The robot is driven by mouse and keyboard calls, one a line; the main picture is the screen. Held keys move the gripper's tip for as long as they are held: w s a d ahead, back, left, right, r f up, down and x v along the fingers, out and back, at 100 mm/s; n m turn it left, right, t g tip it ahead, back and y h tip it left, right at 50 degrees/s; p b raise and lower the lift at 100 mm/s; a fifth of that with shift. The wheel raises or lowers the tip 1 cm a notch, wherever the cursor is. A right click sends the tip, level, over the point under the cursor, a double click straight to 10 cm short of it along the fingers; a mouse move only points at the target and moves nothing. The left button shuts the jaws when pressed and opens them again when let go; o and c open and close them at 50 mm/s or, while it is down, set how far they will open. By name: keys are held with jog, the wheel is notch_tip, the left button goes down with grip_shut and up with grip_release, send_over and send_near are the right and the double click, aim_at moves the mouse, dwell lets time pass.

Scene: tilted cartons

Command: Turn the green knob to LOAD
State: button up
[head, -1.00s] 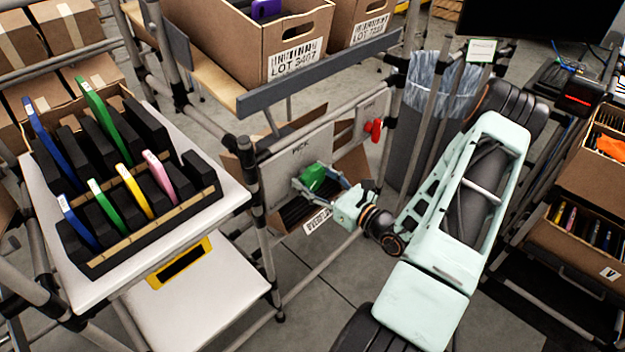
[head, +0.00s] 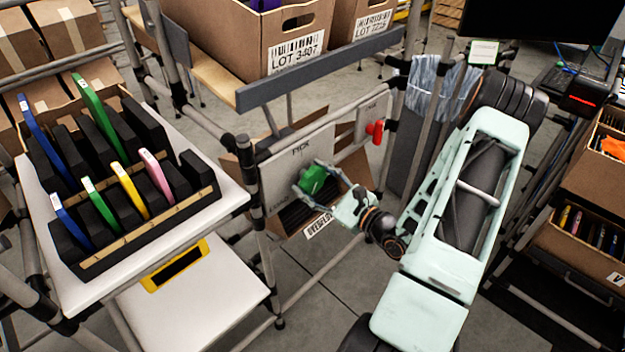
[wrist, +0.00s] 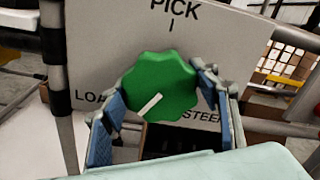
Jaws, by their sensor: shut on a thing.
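The green knob (wrist: 160,82) is a lobed dial on a grey panel (wrist: 100,40); it also shows in the head view (head: 313,180). Its white pointer line slants toward the lower left in the wrist view. PICK (wrist: 175,9) is printed above the knob. A label at left starts with LO (wrist: 87,97), its end hidden by a finger. A partly hidden label at right reads about STEE (wrist: 198,116). My gripper (wrist: 160,104) is shut on the knob, blue finger pads on its left and right sides; it also shows in the head view (head: 318,186).
A red knob (head: 376,131) is on a smaller panel to the right. An open carton (head: 350,168) sits behind and below the panel. Rack tubes (head: 266,225) run beside it. A white shelf holds a black slotted rack (head: 150,225) with coloured cases at left.

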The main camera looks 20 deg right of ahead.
jog(key=o, duration=1.2)
jog(key=shift+c, duration=0.2)
jog(key=v, duration=1.2)
